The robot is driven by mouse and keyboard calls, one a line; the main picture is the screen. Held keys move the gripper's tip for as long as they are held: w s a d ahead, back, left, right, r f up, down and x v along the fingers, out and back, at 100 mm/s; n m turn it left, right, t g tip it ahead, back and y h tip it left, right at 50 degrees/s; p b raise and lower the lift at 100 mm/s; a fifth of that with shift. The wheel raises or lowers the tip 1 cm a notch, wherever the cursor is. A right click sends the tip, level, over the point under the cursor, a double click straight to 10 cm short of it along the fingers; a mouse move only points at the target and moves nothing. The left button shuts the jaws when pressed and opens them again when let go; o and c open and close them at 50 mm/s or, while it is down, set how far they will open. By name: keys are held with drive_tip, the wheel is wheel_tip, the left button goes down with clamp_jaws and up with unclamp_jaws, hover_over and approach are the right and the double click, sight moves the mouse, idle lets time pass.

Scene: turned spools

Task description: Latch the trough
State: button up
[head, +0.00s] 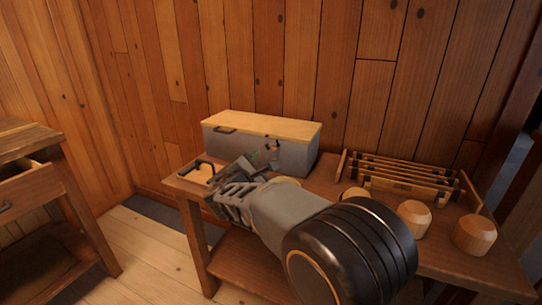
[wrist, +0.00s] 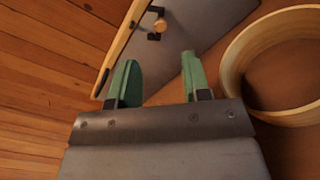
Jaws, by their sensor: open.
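The trough (head: 228,142) is a grey box with a pale wooden lid (head: 262,127), standing at the back of the workbench. The lid lies down on it. A dark latch (head: 271,147) sits on its front, right of the middle. My gripper (head: 257,160) is in front of the trough, close to the latch. In the wrist view its green fingers (wrist: 159,82) are apart and empty, with the latch beyond their tips.
A wooden ring (wrist: 232,70) lies right of my fingers in the wrist view. A slatted wooden rack (head: 405,180) and turned wooden pieces (head: 473,235) stand on the bench's right. A black handle (head: 197,167) is at its left end. A separate table (head: 25,140) stands far left.

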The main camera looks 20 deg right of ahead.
sight(273, 149)
drive_tip(key=b+x, duration=0.1)
drive_tip(key=x, duration=0.7)
drive_tip(key=shift+w+d, duration=0.1)
drive_tip(key=shift+d, duration=0.05)
drive_tip(key=shift+c, duration=0.3)
clamp_jaws()
